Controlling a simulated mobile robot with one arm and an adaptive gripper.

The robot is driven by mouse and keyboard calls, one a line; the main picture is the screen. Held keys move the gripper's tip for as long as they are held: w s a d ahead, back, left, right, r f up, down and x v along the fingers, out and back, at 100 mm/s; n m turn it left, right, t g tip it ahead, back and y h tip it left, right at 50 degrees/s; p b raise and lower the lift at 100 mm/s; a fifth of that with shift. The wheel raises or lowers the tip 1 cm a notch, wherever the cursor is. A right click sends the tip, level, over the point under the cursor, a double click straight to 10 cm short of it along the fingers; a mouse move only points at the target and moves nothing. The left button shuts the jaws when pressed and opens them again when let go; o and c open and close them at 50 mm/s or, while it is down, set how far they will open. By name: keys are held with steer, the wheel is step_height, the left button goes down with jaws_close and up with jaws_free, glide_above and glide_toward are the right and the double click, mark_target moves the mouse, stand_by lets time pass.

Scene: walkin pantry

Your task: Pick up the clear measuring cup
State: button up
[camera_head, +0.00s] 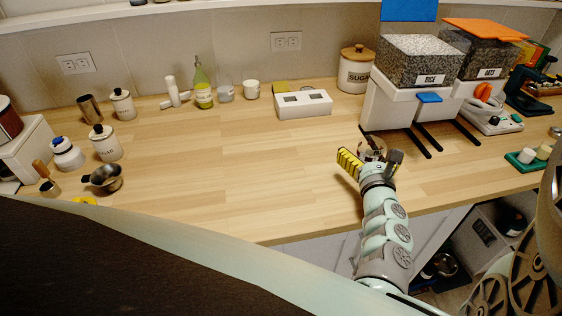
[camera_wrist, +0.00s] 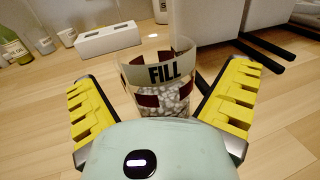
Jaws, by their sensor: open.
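The clear measuring cup (camera_wrist: 163,74) stands on the wooden counter in the wrist view. It has a pale band reading FILL, dark red patches, and small whitish pieces showing low in it. Its base is hidden behind my gripper's body. In the head view only a small part of the cup (camera_head: 372,147) shows behind my gripper (camera_head: 371,160). My gripper is open, with one yellow-padded finger on each side of the cup. In the wrist view a gap shows between the cup and each finger of my gripper (camera_wrist: 160,100).
Rice (camera_head: 430,62) and oats (camera_head: 487,58) dispensers stand behind and right of the cup, their dark feet (camera_head: 415,140) reaching forward. A white box (camera_head: 304,104) and sugar canister (camera_head: 356,70) are farther back. The counter's middle (camera_head: 230,150) is clear.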

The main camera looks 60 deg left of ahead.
steer(key=c, duration=1.4)
steer(key=shift+r, duration=0.1)
